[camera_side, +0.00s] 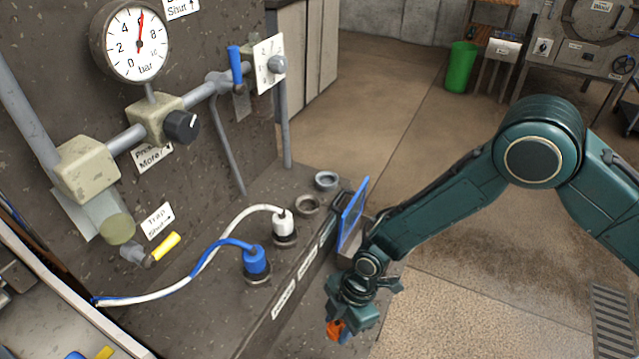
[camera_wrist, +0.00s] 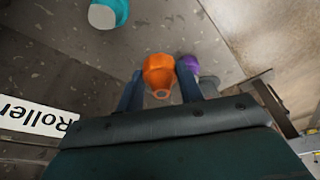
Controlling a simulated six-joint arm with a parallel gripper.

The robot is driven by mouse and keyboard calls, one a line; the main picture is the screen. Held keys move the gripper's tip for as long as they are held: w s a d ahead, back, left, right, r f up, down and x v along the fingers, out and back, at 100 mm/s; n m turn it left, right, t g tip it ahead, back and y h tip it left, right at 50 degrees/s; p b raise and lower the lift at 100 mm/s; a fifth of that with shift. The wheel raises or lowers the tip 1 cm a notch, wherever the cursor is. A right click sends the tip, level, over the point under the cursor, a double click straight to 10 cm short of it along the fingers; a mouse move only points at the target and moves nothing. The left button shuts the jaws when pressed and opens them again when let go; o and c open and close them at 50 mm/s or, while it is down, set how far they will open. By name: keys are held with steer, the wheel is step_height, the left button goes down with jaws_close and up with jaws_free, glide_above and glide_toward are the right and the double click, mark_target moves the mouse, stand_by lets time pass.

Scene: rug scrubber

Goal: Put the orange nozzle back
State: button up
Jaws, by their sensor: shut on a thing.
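The orange nozzle (camera_wrist: 158,72) is held between the two fingers of my gripper (camera_wrist: 159,80) in the wrist view. In the side view the orange nozzle (camera_side: 336,330) shows only in part below my gripper (camera_side: 345,312), at the lower middle, in front of the bench edge. Two round grey holders (camera_side: 326,180) and (camera_side: 307,205) on the bench top look empty. A white plug (camera_side: 283,225) and a blue plug (camera_side: 256,263), each with a hose, stand in the same row nearer the camera. What lies directly under the nozzle is unclear.
In the wrist view a teal-and-white object (camera_wrist: 108,14) is at the top left, a purple object (camera_wrist: 191,64) beside the right finger and a "Roller" label (camera_wrist: 38,118) at left. A blue-framed panel (camera_side: 352,214) stands upright by the bench edge. A gauge (camera_side: 137,43) and pipes fill the left.

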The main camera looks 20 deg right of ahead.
mark_target(338, 335)
steer(key=shift+f, duration=0.9)
steer(key=shift+f, duration=1.9)
steer(key=shift+f, duration=0.15)
steer(key=o, duration=1)
steer(key=shift+o, duration=0.2)
steer(key=shift+r, duration=0.2)
steer(key=v, duration=1.2)
